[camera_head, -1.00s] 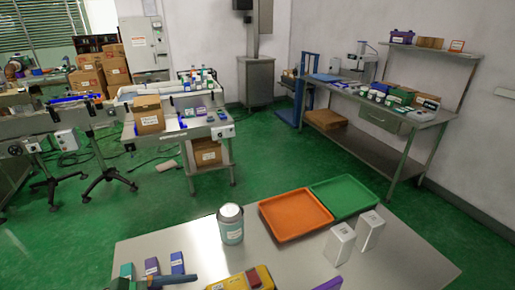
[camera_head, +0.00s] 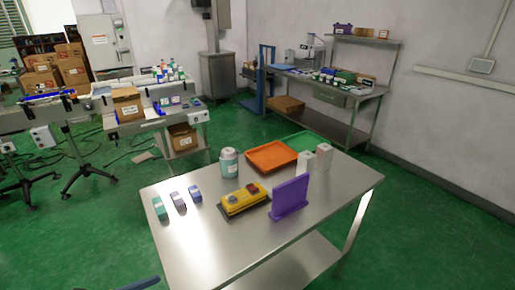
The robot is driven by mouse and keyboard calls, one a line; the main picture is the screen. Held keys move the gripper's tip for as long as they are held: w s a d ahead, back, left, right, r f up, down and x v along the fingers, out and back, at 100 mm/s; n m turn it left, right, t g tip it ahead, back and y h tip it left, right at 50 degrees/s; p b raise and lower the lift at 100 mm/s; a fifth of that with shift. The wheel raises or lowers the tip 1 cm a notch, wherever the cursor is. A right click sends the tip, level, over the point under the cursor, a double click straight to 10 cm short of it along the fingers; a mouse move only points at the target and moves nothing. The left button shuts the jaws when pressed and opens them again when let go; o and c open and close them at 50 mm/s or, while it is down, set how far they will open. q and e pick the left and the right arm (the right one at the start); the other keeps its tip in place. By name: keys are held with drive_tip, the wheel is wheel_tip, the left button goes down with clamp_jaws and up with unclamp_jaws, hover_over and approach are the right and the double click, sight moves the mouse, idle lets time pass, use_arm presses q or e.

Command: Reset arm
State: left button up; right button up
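My grippers and arms do not show clearly in the head view. A blue bar (camera_head: 141,284) shows at the bottom edge; I cannot tell what it belongs to. An orange tray (camera_head: 272,156) and a green tray (camera_head: 299,141) lie at the back.
Behind stand a conveyor table with a cardboard box (camera_head: 127,104) and bottles (camera_head: 170,73), and a workbench (camera_head: 337,95) along the right wall. Green floor (camera_head: 440,215) is open to the right of the steel table. The table's front part is bare.

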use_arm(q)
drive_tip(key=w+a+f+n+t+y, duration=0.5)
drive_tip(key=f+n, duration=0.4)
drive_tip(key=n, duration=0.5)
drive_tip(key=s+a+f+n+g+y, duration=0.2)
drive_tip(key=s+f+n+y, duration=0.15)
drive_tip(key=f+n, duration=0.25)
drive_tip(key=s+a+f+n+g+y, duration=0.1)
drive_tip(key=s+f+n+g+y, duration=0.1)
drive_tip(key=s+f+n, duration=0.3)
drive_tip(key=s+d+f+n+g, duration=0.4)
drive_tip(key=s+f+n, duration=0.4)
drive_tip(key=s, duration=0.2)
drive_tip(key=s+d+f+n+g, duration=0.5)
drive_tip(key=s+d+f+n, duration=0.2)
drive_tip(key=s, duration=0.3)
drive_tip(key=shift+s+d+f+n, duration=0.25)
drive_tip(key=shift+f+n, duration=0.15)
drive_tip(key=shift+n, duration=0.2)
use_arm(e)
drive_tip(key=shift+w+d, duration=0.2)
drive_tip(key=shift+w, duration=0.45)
